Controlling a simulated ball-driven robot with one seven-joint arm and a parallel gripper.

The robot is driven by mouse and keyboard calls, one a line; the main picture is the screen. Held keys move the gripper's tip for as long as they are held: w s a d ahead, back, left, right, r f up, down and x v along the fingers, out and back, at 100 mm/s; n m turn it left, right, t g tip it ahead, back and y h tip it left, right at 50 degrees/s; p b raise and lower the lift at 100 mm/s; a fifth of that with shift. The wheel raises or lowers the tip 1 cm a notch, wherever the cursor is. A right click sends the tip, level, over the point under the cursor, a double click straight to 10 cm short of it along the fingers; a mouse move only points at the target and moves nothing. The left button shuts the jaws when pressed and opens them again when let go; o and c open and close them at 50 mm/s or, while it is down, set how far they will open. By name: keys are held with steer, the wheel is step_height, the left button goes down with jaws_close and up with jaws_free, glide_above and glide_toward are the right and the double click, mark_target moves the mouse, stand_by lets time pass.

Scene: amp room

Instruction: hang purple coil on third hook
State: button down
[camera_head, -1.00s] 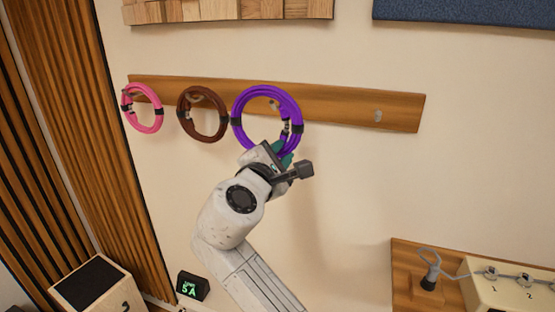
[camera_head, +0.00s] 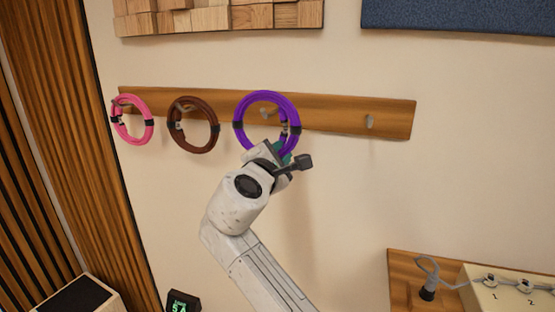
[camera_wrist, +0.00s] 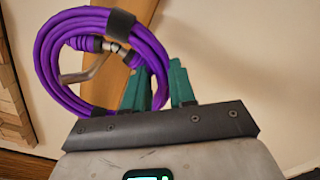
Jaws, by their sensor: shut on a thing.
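The purple coil (camera_head: 238,130) is a ring with dark straps, held upright in front of the wooden hook rail (camera_head: 335,117). My gripper (camera_head: 284,152) is shut on its lower right edge; the teal fingers (camera_wrist: 160,88) show in the wrist view, beside the coil (camera_wrist: 52,85). The third hook (camera_head: 267,112) shows through the ring's opening in the head view. A grey metal hook (camera_wrist: 88,70) also shows within the ring in the wrist view. I cannot tell whether the coil touches the hook.
A pink coil (camera_head: 149,132) and a brown coil (camera_head: 215,136) hang on the rail to the left. The hook at the right end (camera_head: 369,121) is bare. At lower right stands a light box with numbered jacks (camera_head: 510,285). The wall below the rail is clear.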

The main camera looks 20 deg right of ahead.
steer(key=shift+b+x, duration=0.45)
steer(key=shift+x, duration=0.5)
steer(key=shift+w+d+f+b, duration=0.15)
steer(key=shift+w+f+b, duration=0.1)
steer(key=shift+f, duration=0.3)
steer(key=shift+w+d+f+b, duration=0.15)
steer(key=shift+w+f, duration=0.1)
steer(key=shift+f, duration=0.35)
steer(key=c, duration=0.8)
jaws_free()
steer(key=shift+f, duration=0.15)
steer(key=shift+c, duration=0.2)
